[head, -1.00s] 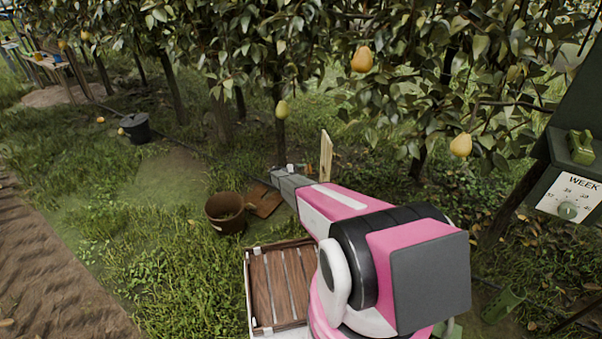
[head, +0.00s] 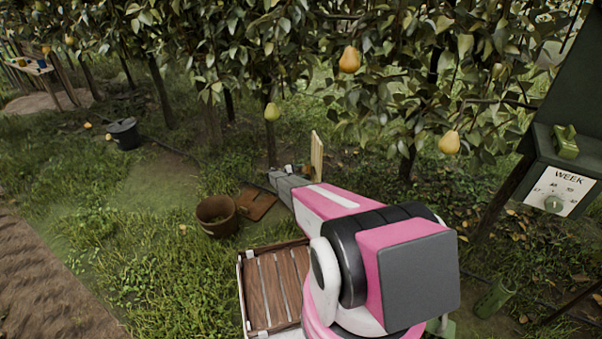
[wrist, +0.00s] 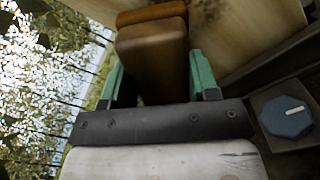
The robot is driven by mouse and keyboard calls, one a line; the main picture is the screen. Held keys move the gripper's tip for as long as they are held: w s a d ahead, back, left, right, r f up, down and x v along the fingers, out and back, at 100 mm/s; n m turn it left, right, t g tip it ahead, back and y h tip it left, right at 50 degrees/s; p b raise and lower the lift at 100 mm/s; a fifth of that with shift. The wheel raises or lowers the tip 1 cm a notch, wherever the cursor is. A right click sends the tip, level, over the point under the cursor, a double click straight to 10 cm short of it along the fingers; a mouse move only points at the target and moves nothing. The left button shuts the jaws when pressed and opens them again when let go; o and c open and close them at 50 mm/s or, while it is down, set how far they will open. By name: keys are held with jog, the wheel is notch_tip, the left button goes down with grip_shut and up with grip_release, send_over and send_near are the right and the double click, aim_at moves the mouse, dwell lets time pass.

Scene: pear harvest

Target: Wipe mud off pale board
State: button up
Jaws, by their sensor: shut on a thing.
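My gripper (wrist: 155,82) is shut on a brown block (wrist: 153,60), with one green finger on each side of it. A rusty-brown strip shows along the block's far end. The pale board (wrist: 235,35) is right beyond the block in the wrist view and bears blurry brownish mud stains. The block's far end overlaps the board in this view; I cannot tell whether they touch. In the head view the pale board (head: 317,157) stands upright, seen nearly edge-on, just past the end of my arm. My gripper is hidden there.
A blue knob (wrist: 286,116) on a dark panel is close on the right in the wrist view. A week dial (head: 553,203) is at right. Pear branches hang above.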

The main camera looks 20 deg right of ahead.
aim_at(314, 168)
jog(key=shift+d, duration=1.4)
dwell(0.4)
jog(key=shift+s, duration=1.9)
jog(key=shift+s+d+r, duration=0.1)
jog(key=shift+s+r, duration=0.25)
jog(key=shift+s, duration=0.95)
jog(key=shift+s+d+r, duration=0.1)
jog(key=shift+s+r, duration=0.25)
jog(key=shift+s, duration=1)
jog(key=shift+s+r, duration=0.35)
jog(key=shift+s, duration=0.95)
jog(key=shift+w+d, duration=0.2)
jog(key=shift+w, duration=2.75)
jog(key=shift+w+d, duration=0.15)
jog(key=shift+w, duration=2.75)
jog(key=shift+a+r, duration=0.1)
jog(key=shift+r, duration=0.9)
jog(key=shift+s, duration=2.05)
